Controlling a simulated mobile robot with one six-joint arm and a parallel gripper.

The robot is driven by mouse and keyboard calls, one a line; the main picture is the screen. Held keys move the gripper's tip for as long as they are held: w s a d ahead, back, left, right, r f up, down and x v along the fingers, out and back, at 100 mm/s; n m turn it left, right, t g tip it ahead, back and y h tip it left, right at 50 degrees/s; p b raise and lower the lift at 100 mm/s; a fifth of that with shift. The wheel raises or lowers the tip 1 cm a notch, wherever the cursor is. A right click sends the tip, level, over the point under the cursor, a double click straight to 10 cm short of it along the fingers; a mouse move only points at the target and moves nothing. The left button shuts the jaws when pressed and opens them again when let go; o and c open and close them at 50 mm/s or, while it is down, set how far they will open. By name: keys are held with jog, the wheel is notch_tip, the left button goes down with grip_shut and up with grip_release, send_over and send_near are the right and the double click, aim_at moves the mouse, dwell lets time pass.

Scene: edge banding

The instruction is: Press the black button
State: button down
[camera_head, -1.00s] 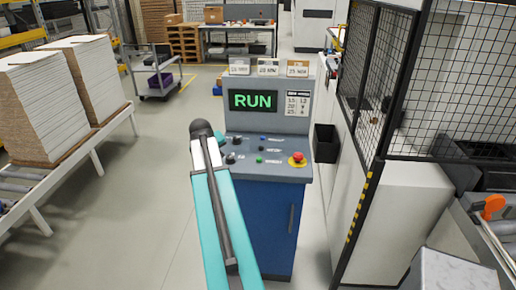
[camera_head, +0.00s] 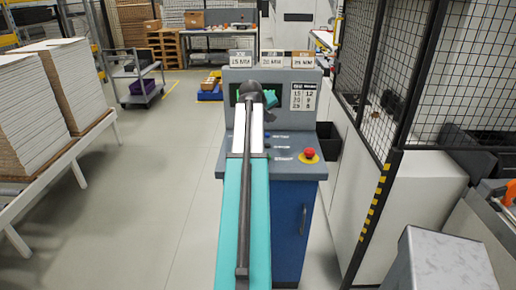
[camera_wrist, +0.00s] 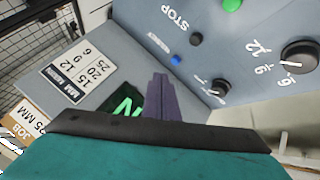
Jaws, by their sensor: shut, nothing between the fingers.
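The control console (camera_head: 300,172) stands ahead of me, with a sloped grey panel and an upright display. In the wrist view, which shows the panel turned around, a small black button (camera_wrist: 197,38) sits beside the word STOP. My gripper's dark fingers (camera_wrist: 160,78) are together and empty in the wrist view, in front of the panel and display and apart from the black button in the picture. Whether they touch anything cannot be told. In the head view my arm hides the black button and most of the display, and the fingers cannot be made out.
A green button (camera_wrist: 231,4), a blue button (camera_wrist: 176,59), a large black knob (camera_wrist: 300,57) and a smaller knob (camera_wrist: 217,86) are nearby. A red emergency stop (camera_head: 309,154) stands at the panel's right. Mesh fencing (camera_head: 400,70) is on the right; open floor is left.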

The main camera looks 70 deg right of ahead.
aim_at(267, 146)
jog(key=shift+s+d+r, duration=0.1)
jog(key=shift+s+r, duration=0.05)
jog(key=shift+s, duration=0.05)
jog(key=shift+w, duration=0.15)
jog(key=shift+f, duration=0.2)
jog(key=shift+f+b, duration=2.3)
jog(key=shift+f, duration=1.95)
jog(key=shift+f+b, duration=0.3)
jog(key=shift+f, duration=0.6)
jog(key=shift+r, duration=0.1)
jog(key=shift+r+p, duration=0.6)
jog(key=shift+r, duration=0.2)
